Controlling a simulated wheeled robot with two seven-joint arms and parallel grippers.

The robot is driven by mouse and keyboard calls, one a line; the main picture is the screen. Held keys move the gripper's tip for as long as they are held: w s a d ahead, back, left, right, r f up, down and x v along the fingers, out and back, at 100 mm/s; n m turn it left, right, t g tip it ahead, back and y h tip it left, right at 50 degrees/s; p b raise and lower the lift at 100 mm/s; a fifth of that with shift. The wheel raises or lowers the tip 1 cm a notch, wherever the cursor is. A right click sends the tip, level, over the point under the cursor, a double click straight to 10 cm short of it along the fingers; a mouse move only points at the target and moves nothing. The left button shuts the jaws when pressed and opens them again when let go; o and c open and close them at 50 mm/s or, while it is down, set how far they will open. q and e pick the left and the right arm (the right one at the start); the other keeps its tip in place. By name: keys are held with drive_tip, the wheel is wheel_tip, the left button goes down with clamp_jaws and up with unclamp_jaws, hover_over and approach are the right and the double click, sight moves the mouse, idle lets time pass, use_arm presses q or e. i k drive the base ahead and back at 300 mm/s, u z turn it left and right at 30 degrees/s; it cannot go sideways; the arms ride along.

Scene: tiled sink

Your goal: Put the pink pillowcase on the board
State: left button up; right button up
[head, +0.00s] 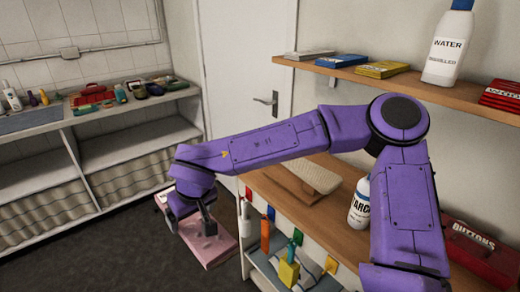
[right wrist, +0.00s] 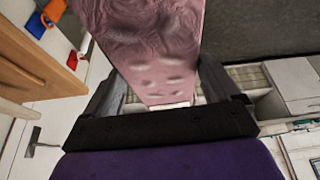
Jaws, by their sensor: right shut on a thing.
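The pink pillowcase (head: 212,249) is a flat, folded piece at the end of my right arm, beyond the left end of the wooden counter. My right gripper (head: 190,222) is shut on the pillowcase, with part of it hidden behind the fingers. In the right wrist view the pillowcase (right wrist: 158,50) lies between the two fingers and runs up out of the picture. A pale padded board (head: 312,174) lies on the counter, to the right of the gripper and partly hidden by my arm. My left gripper is not in view.
A white starch bottle (head: 359,205) stands on the counter (head: 290,205) beside the board. A red buttons box (head: 475,250) is at the right. Coloured items hang at the counter's front. A shelf (head: 420,88) with a water bottle (head: 449,45) is above. The dark floor is clear.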

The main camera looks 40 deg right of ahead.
sight(295, 173)
drive_tip(key=z, duration=0.15)
drive_tip(key=i, duration=0.85)
drive_tip(key=z, duration=1.2)
drive_tip(key=i, duration=0.65)
drive_tip(key=z, duration=0.6)
